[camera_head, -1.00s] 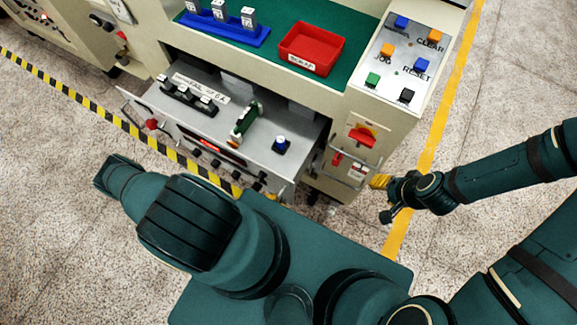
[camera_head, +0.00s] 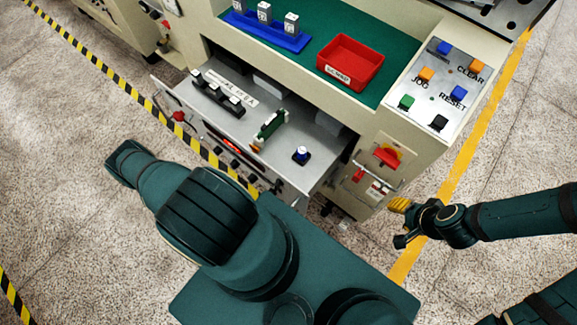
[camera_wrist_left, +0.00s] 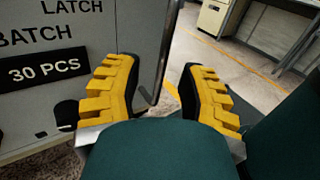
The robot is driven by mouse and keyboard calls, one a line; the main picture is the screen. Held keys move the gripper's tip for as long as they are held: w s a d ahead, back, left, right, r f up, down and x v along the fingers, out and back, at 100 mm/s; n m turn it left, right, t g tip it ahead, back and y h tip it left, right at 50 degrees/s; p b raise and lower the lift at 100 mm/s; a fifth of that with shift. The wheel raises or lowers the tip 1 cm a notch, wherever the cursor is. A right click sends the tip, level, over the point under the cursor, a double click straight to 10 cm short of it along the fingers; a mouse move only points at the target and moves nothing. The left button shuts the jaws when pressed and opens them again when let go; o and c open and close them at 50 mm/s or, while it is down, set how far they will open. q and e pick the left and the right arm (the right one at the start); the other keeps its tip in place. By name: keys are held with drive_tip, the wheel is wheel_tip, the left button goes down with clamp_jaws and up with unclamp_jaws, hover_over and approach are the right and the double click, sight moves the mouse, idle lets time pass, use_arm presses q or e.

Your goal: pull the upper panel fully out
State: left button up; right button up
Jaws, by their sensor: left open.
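The upper panel (camera_head: 225,118) is a grey drawer-like tray standing out of the cream machine in the head view. It carries black knobs, a small green part and a blue-topped button. In the left wrist view my left gripper (camera_wrist_left: 160,72) is open, with its yellow-padded fingers apart. A thin metal bar (camera_wrist_left: 161,50) shows between them, beside a grey face lettered "BATCH" and "30 PCS"; contact is unclear. The left gripper is hidden in the head view. My right gripper (camera_head: 402,214) is beside the machine's lower right; its finger gap is unclear.
A red bin (camera_head: 350,62) and a blue rack (camera_head: 266,35) sit on the green top. A button panel (camera_head: 440,85) is at the right. A handle (camera_head: 378,190) juts from the machine's front below a red switch (camera_head: 386,155).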

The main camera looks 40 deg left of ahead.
use_arm(q)
drive_tip(key=v, duration=0.7)
drive_tip(key=shift+s+a, duration=0.2)
idle(0.4)
